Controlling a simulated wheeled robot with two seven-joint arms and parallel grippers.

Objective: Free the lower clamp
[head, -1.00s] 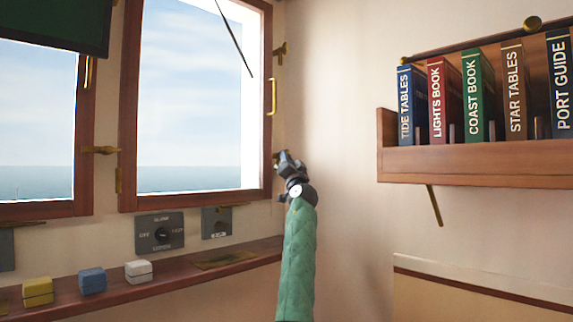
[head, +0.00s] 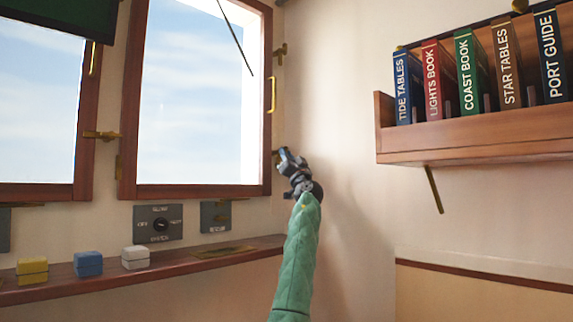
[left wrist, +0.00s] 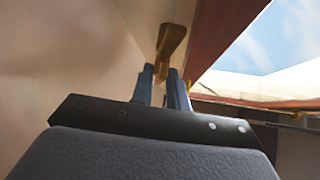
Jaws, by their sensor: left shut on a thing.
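The lower clamp (left wrist: 172,38) is a brass piece with a broad paddle-like end, seen beside the window frame in the left wrist view. In the head view only a small brass bit of it (head: 276,158) shows at the lower right of the right window's frame. My left gripper (head: 283,153) is at it, with the green-sleeved arm coming up from below. In the left wrist view its two fingers (left wrist: 163,85) are shut on the near, narrow part of the clamp. The gripper hides most of the clamp in the head view. My right gripper is not in view.
The right window (head: 200,190) looks closed, with an upper brass clamp (head: 281,50) and a handle (head: 272,95). A bookshelf (head: 470,138) with several books juts out at right. A ledge (head: 190,262) below holds yellow, blue and white blocks. Dark switch panels (head: 158,224) sit above it.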

